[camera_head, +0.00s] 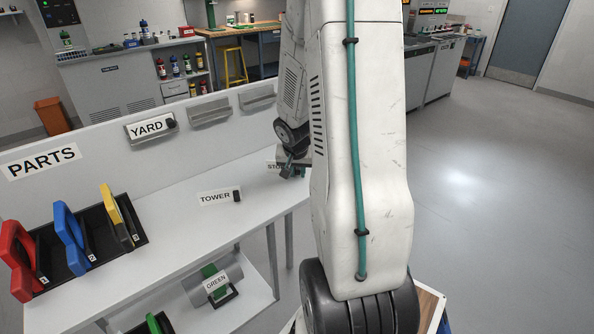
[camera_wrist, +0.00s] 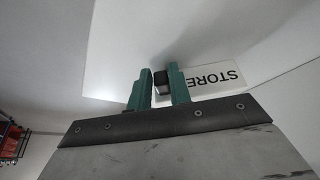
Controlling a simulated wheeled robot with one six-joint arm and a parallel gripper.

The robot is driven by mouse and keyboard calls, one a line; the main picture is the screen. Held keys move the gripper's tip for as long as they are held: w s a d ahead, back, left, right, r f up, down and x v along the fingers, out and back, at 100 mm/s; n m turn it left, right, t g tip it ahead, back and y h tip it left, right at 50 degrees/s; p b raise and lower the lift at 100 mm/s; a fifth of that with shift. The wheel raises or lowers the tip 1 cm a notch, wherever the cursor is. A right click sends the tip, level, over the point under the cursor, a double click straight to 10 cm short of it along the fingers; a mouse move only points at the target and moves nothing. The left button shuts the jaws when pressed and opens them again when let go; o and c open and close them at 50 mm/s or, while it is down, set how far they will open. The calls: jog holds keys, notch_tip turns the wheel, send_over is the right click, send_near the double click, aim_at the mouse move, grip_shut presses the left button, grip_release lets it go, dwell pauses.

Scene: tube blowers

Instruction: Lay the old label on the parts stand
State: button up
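The white STORE label (camera_wrist: 215,80) has a dark grip block (camera_wrist: 160,78) at one end. In the wrist view this block fills the gap between the two green fingers of my gripper (camera_wrist: 161,85), which looks shut on it. In the head view the STORE label (camera_head: 272,166) shows partly beside my gripper (camera_head: 290,172), low at the right end of the white parts stand (camera_head: 165,240). My arm hides part of it there. I cannot tell if the label touches the stand top. A TOWER label (camera_head: 215,198) lies flat on the stand top, left of my gripper.
The back panel carries a PARTS sign (camera_head: 41,161), a YARD label (camera_head: 148,129) in a holder and two empty holders (camera_head: 210,112). Red, blue (camera_head: 68,235) and yellow parts stand in a black rack at left.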

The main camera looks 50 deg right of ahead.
jog(key=shift+o, duration=1.2)
jog(key=shift+r, duration=0.2)
jog(key=s+a+r+n, duration=0.2)
jog(key=s+a+r, duration=0.1)
jog(key=a+r, duration=1.05)
jog(key=s+a+r+n+y, duration=0.1)
jog(key=s+a+r+n, duration=0.1)
jog(key=a, duration=0.5)
jog(key=s+a+r+n+y, duration=0.1)
jog(key=s+a+r+n, duration=0.2)
jog(key=s+a, duration=0.4)
jog(key=s+a+r+n+g+y, duration=0.1)
jog(key=s+a+r+n, duration=0.1)
jog(key=s+a+n, duration=0.2)
jog(key=a, duration=0.3)
jog(key=shift+s+r+n+y, duration=0.35)
jog(key=shift+s+n+y, duration=0.05)
